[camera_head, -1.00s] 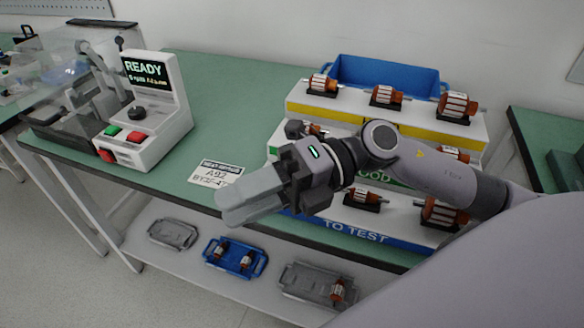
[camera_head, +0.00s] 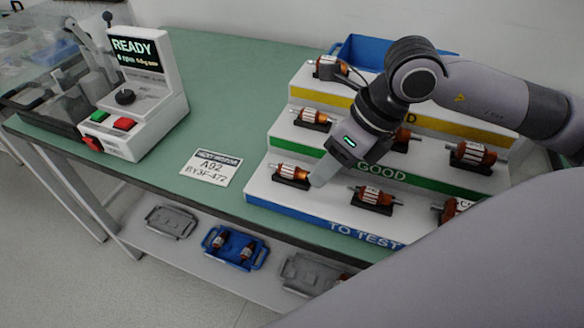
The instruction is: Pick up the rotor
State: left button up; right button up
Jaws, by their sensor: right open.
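Several copper-and-white rotors lie on dark cradles on a white stepped rack (camera_head: 262,190). On the lowest step, marked TO TEST, are a left rotor (camera_head: 291,171), a middle rotor (camera_head: 371,195) and a right rotor (camera_head: 449,211), the last partly cut off by my arm. The GOOD step above holds a left rotor (camera_head: 313,115), a middle one (camera_head: 402,138) partly hidden by my gripper, and a right one (camera_head: 472,152). My right gripper (camera_head: 324,172) is open and empty, pointing down just right of the lowest-step left rotor, apparently apart from it. My left gripper is out of view.
A test machine (camera_head: 140,85) with a READY screen stands at the left of the green table (camera_head: 225,95). A label card (camera_head: 211,168) lies left of the rack. A blue bin (camera_head: 350,52) is behind it. Grey and blue trays (camera_head: 235,247) sit on the lower shelf.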

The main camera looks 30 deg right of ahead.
jog(key=shift+x, duration=1.05)
grip_shut()
jog(key=shift+d+r, duration=0.1)
jog(key=shift+r, duration=0.05)
